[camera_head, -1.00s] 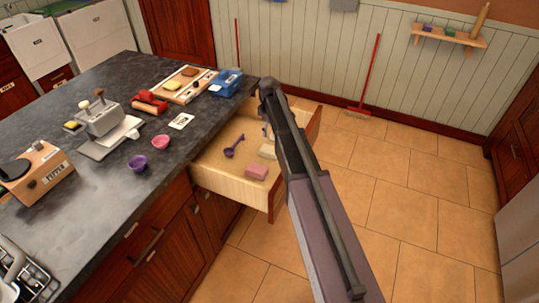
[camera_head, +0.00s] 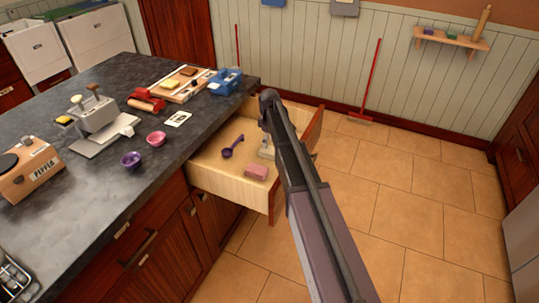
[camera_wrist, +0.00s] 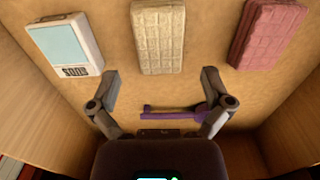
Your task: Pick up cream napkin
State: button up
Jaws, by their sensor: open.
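The cream napkin (camera_wrist: 158,37) is a quilted rectangular block lying in the open drawer. It is at the top middle of the wrist view, ahead of my fingertips. In the head view, the cream napkin (camera_head: 266,152) is partly hidden by my arm. My gripper (camera_wrist: 161,82) is open with nothing between its fingers, and the napkin lies beyond the gap between them. The fingers do not appear to touch it.
A pink block (camera_wrist: 267,33) lies right of the napkin and a white-and-blue device (camera_wrist: 65,42) left. A purple scoop (camera_wrist: 175,113) lies behind my fingertips. The drawer walls (camera_head: 230,184) rise around them. The countertop (camera_head: 75,220) is beside the drawer.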

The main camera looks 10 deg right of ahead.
aim_at(269, 149)
jog(key=shift+f, duration=0.15)
jog(key=shift+f+b, duration=2.45)
jog(key=shift+b, duration=0.15)
jog(key=c, duration=0.9)
